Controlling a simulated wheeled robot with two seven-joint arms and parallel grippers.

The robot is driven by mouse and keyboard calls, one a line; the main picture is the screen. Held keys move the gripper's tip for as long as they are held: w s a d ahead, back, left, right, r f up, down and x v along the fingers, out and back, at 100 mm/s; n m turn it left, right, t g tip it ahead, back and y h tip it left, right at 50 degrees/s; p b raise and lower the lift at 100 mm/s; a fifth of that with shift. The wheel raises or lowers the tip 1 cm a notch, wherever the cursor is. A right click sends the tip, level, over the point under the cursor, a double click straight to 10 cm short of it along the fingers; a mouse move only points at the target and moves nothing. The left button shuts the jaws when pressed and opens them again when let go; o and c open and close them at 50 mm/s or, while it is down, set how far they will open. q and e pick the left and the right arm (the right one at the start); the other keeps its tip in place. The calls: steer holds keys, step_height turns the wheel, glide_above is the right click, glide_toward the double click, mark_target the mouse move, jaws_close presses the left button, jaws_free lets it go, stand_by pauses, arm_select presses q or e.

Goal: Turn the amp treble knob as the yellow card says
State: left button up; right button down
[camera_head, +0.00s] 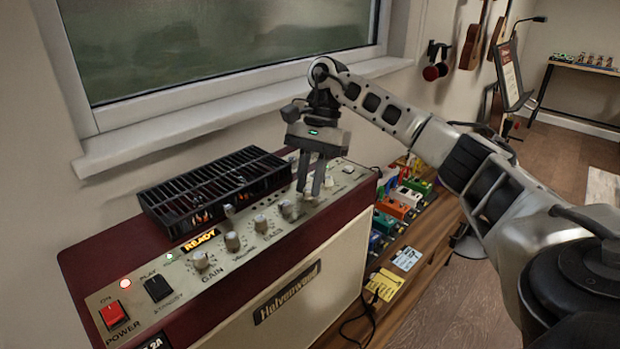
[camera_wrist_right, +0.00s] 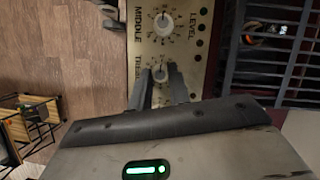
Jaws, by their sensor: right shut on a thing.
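The cream control panel of the amp (camera_head: 270,246) carries a row of silver knobs. My right gripper (camera_head: 311,186) reaches down onto this row from above. In the right wrist view its two fingers (camera_wrist_right: 161,90) close around the treble knob (camera_wrist_right: 160,74), beside the partly covered treble lettering. The middle knob (camera_wrist_right: 163,22) stands free just beyond. In the head view the fingers mostly hide the treble knob. The yellow card (camera_head: 385,284) lies on the wooden surface right of the amp; its writing is too small to read. My left gripper is not in view.
A black grille box (camera_head: 215,188) sits on top of the amp behind the knobs. The red power switch (camera_head: 110,314) and black standby switch (camera_head: 157,288) are at the left end. Colourful pedals (camera_head: 398,208) and a pale card (camera_head: 407,258) lie right of the amp.

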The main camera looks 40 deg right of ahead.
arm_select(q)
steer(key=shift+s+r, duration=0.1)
arm_select(e)
steer(key=c, duration=1.3)
jaws_free()
steer(key=shift+d+r, duration=0.1)
steer(key=shift+r, duration=0.15)
arm_select(q)
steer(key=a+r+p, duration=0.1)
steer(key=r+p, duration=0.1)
steer(key=p, duration=0.2)
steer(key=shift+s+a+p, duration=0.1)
steer(key=shift+p, duration=0.2)
arm_select(e)
steer(key=v, duration=1.5)
steer(key=shift+r, duration=0.2)
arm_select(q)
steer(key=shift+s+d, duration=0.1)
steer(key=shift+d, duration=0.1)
